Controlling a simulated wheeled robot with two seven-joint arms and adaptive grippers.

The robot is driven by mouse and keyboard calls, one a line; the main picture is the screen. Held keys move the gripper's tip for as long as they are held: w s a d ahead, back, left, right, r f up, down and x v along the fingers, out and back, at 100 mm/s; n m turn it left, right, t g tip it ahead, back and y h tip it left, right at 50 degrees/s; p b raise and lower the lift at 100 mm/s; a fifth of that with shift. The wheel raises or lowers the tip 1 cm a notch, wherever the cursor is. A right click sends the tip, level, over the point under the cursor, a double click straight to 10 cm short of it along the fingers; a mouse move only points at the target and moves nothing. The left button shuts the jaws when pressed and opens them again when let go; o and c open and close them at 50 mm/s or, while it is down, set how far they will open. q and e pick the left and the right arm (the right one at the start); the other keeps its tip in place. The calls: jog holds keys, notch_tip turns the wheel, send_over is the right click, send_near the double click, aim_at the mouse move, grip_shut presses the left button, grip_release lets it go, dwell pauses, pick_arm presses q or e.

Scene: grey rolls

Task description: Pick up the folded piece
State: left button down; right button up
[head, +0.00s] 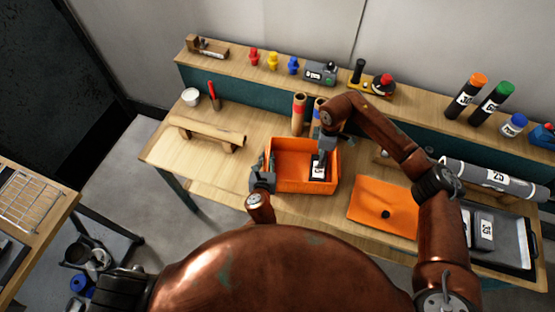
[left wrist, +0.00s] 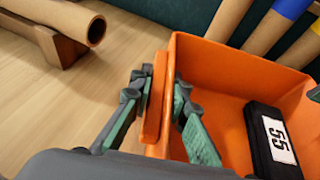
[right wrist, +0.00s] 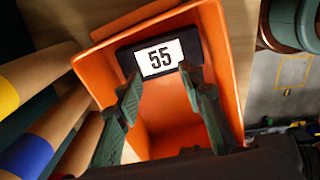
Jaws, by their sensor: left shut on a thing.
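The folded piece (head: 321,177) is a black bundle with a white label reading 55. It lies in the orange bin (head: 290,187) against its right side, and also shows in the left wrist view (left wrist: 262,122). My left gripper (head: 268,168) is shut on the bin's left wall (left wrist: 158,90), one finger inside and one outside. My right gripper (head: 320,158) is inside the bin, over the folded piece. In the right wrist view its fingers (right wrist: 158,86) are apart, with the folded piece (right wrist: 187,42) just beyond the tips; contact cannot be told.
An orange mat or lid (head: 375,205) with a black knob lies right of the bin. Upright rolls with coloured bands (head: 298,115) stand behind it. A roll on a wooden cradle (head: 208,130) lies left. A grey roll (head: 495,178) and dark tray (head: 515,240) are at far right.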

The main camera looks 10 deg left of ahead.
jog(key=shift+o, duration=0.7)
jog(key=shift+a, duration=0.1)
jog(key=o, duration=0.3)
jog(key=s+a+r+n+y, duration=0.1)
jog(key=a+y, duration=0.4)
jog(key=a, duration=0.7)
jog(key=shift+s+a+r+n, duration=0.25)
jog(key=shift+s+n, duration=0.3)
jog(key=shift+n, duration=0.05)
jog(key=s+a+r+n+t+y, duration=0.1)
jog(key=s+a+r+t+y, duration=0.1)
jog(key=a+r+y, duration=0.95)
jog(key=a+r+m+t, duration=0.1)
jog(key=a+r+t, duration=0.3)
jog(key=r, duration=0.5)
jog(key=w+d+r+m+t+h, duration=0.1)
jog(key=w+d+r+m+t, duration=0.6)
jog(key=r+m+t, duration=0.2)
jog(key=w+d+f+m+t+h, duration=0.4)
jog(key=w+d+m+h, duration=0.1)
jog(key=d+m+h, duration=0.3)
jog(key=m+g+h, duration=0.3)
jog(key=g+h, duration=0.5)
jog(key=g, duration=0.4)
send_near(318, 171)
jog(key=x, duration=0.4)
jog(key=shift+f, duration=0.1)
jog(key=shift+x, duration=2.95)
